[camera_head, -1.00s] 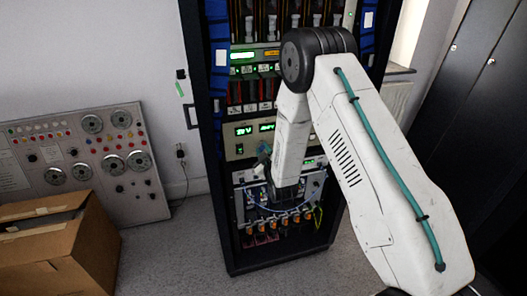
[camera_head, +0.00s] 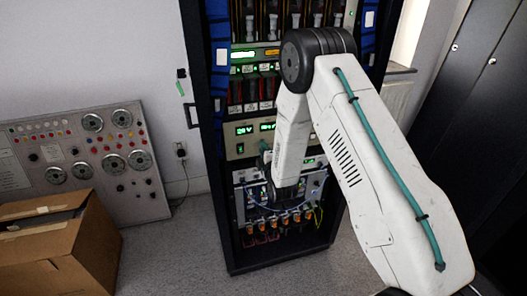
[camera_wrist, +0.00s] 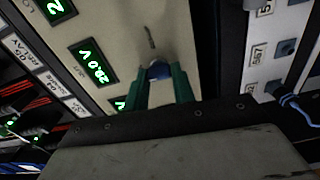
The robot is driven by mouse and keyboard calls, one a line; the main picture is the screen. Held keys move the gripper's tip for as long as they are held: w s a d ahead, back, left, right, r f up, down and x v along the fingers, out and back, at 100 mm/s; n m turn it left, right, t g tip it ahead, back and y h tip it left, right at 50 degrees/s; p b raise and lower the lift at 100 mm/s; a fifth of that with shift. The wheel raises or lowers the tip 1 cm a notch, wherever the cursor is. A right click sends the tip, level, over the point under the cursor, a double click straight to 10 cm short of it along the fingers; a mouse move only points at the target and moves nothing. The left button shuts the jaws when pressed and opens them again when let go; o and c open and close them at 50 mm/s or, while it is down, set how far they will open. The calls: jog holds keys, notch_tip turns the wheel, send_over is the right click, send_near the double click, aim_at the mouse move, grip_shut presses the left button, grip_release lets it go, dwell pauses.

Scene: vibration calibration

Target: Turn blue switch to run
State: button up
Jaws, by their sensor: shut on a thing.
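The blue switch (camera_wrist: 158,70) is a small round knob on a beige panel (camera_wrist: 115,25) in the wrist view. My gripper (camera_wrist: 160,84) has green fingers, and they are closed on the knob from both sides. A short dark mark (camera_wrist: 151,37) shows on the panel just beyond the knob. Any position labels around the knob are too small or hidden to read. In the head view my gripper (camera_head: 264,150) reaches the front of the black rack (camera_head: 216,180), and my arm hides the knob.
Green lit displays (camera_wrist: 94,62) sit beside the knob, one reading about 29.0 V. Blue plugs and cables (camera_wrist: 288,98) are on the neighbouring panel at right. A cardboard box (camera_head: 60,245) and a grey control panel (camera_head: 135,190) stand left of the rack.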

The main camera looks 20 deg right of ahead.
jog(key=shift+s+f+n, duration=0.1)
jog(key=shift+n, duration=0.4)
jog(key=o, duration=1)
jog(key=shift+s, duration=3.85)
